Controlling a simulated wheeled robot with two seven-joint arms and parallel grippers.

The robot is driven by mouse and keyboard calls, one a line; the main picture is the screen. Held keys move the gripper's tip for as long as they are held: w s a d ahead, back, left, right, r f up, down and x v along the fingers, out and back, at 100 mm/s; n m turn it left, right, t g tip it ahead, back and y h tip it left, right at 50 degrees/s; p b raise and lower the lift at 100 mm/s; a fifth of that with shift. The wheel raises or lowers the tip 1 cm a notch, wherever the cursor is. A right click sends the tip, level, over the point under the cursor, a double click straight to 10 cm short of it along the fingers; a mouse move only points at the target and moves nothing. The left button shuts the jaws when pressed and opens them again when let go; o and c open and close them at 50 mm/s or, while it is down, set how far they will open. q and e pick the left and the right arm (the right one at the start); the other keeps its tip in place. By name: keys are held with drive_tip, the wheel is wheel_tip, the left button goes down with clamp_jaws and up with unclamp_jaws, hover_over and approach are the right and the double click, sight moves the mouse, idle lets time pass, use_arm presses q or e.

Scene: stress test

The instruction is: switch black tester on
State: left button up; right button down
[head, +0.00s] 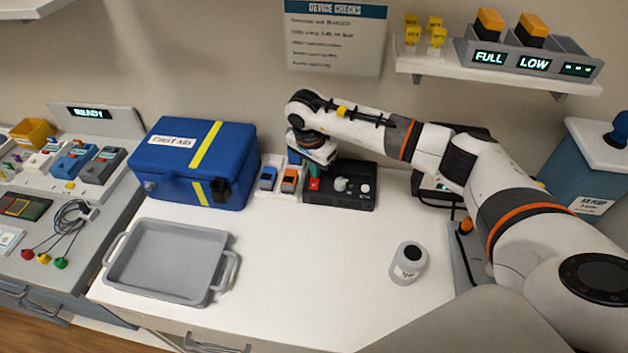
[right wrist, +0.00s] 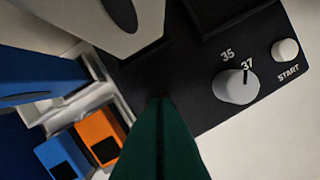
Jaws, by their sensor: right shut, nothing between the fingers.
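The black tester (head: 352,199) is a flat black box on the white counter, with a grey knob, a white button and a small red part (head: 314,184) at its left end. In the right wrist view the tester (right wrist: 205,110) shows its knob (right wrist: 237,87) marked 35 and 37 and a white START button (right wrist: 285,51). My right gripper (head: 312,173) points down over the tester's left end, just above the red part. Its green fingers (right wrist: 160,140) are shut and empty; they hide that end in the wrist view. I cannot tell whether they touch it. My left gripper is out of view.
Blue and orange devices (head: 290,180) and a blue first aid case (head: 195,165) stand close left of the tester. A grey tray (head: 120,268) lies front left, a white bottle (head: 408,263) front right. The counter's middle is clear. A shelf (head: 480,72) hangs above.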

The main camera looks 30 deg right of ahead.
drive_tip(key=shift+f, duration=0.25)
drive_tip(key=shift+r, duration=0.1)
drive_tip(key=shift+r+p, duration=1.75)
drive_tip(key=shift+r, duration=1.7)
